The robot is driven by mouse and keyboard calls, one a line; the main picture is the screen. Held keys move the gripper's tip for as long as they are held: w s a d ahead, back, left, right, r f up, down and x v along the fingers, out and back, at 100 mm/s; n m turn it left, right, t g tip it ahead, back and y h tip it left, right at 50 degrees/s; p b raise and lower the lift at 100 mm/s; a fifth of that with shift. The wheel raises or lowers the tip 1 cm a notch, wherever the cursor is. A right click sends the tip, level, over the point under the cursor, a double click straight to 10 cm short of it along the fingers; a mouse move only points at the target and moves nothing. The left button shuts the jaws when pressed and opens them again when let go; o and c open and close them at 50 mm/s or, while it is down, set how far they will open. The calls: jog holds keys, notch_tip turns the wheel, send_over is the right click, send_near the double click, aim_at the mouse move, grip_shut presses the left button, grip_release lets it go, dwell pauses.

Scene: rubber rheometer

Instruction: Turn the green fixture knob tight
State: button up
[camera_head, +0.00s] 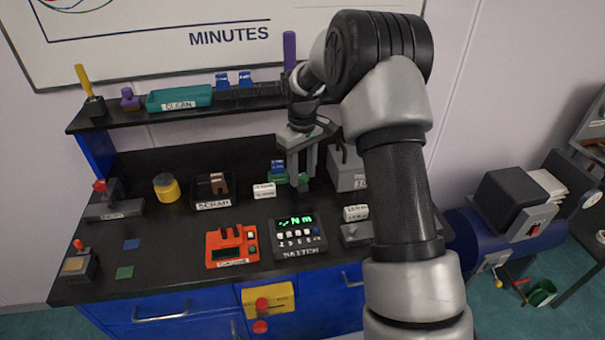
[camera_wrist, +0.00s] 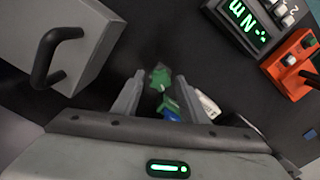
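The green fixture knob (camera_wrist: 160,77) is star-shaped and shows in the wrist view between my two fingertips, a little beyond them. My gripper (camera_wrist: 160,92) is open, with dark space between each finger and the knob, and no contact shows. A green fixture with a blue block (camera_wrist: 171,107) lies close to the knob, between the fingers in the picture. In the head view, my gripper (camera_head: 302,178) points down over the bench beside the blue block (camera_head: 278,166). There the fingers largely hide the knob.
A grey box with a black handle (camera_wrist: 62,55) stands close on the left in the wrist view. A keypad with a green display (camera_head: 298,236) and an orange device (camera_head: 232,246) stand at the bench front. A white labelled block (camera_head: 264,191) sits beside the fixture.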

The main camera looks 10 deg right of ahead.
jog(key=c, duration=0.9)
jog(key=m, duration=0.4)
jog(key=shift+m, duration=0.4)
jog(key=m, duration=0.4)
jog(key=m, duration=0.4)
jog(key=shift+m, duration=0.4)
